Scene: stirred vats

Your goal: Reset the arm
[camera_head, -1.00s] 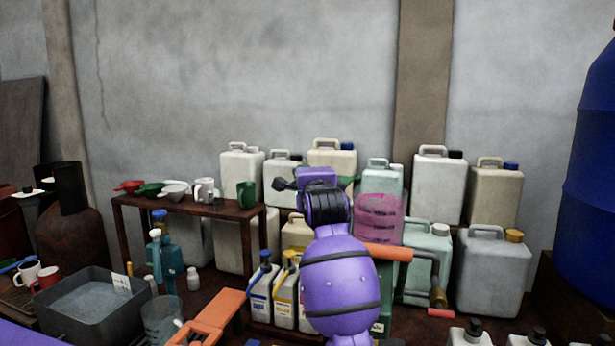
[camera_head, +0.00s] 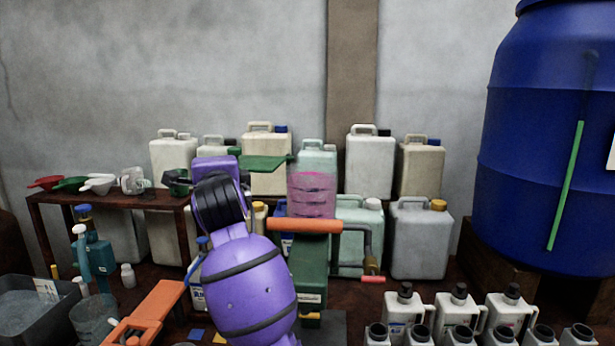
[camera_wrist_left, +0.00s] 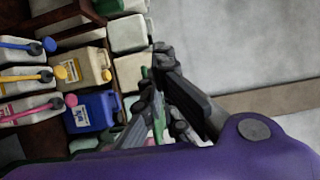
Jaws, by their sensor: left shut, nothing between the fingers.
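My left arm (camera_head: 240,280), purple with black bands, rises from the bottom of the head view and stands bent in front of the shelf and canisters. In the left wrist view the dark fingers of my left gripper (camera_wrist_left: 158,78) are shut and empty. Pale canisters and a blue canister (camera_wrist_left: 92,111) show beyond and beside them. My right gripper is in neither view.
Several canisters (camera_head: 370,165) stand along the wall. A wooden shelf (camera_head: 110,195) holds funnels and mugs at left. A green device with an orange handle (camera_head: 305,226) stands close right of my arm. Small bottles (camera_head: 460,305) line the front right, before a blue vat (camera_head: 540,150).

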